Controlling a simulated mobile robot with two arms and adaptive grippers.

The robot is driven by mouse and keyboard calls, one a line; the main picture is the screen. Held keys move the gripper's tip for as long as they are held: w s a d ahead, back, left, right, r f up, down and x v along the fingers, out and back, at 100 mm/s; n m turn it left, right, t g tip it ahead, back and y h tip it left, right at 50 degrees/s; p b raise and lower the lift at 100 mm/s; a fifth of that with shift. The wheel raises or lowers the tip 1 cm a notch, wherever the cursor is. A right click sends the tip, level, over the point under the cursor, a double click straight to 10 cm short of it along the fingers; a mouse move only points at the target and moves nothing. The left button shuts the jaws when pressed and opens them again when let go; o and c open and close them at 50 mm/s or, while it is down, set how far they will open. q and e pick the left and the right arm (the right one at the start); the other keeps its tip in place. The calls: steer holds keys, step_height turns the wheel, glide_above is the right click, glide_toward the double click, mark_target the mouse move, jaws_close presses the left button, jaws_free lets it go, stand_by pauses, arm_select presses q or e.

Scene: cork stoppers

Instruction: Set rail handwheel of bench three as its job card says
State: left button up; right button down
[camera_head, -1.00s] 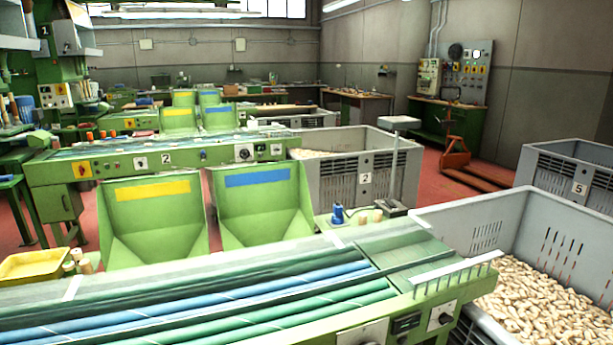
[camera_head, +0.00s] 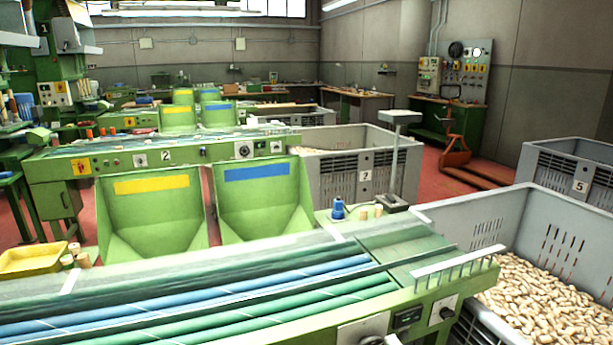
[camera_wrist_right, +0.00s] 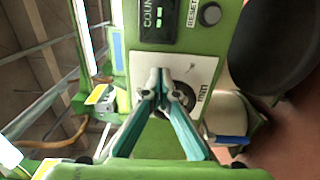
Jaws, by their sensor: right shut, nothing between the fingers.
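My right gripper (camera_wrist_right: 161,82) shows in the right wrist view, its teal fingers shut at the tips and empty. Behind the tips is a white plate (camera_wrist_right: 203,66) marked "mm", with a dark round knob or handwheel (camera_wrist_right: 183,93) partly hidden by the fingers. I cannot tell whether they touch, and cannot read its setting. In the head view, a dark handwheel (camera_head: 371,340) on a plate is cut off at the bottom edge of the near green bench (camera_head: 445,290). No bench number shows on its visible part. I see no readable job card. My left gripper is out of view.
A counter display (camera_wrist_right: 159,21) and a reset button (camera_wrist_right: 209,15) are beside the plate. A white toothed rail (camera_head: 455,262) stands on the near bench, beside a grey bin (camera_head: 470,219) of corks. Bench "2" (camera_head: 225,151) stands behind two green chutes.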

stand_by(1.0)
arm_select(q)
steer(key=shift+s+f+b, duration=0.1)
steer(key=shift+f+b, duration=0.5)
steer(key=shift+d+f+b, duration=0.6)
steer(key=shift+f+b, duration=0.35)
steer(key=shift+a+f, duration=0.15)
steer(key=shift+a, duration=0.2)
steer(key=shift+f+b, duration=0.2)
steer(key=shift+b, duration=0.15)
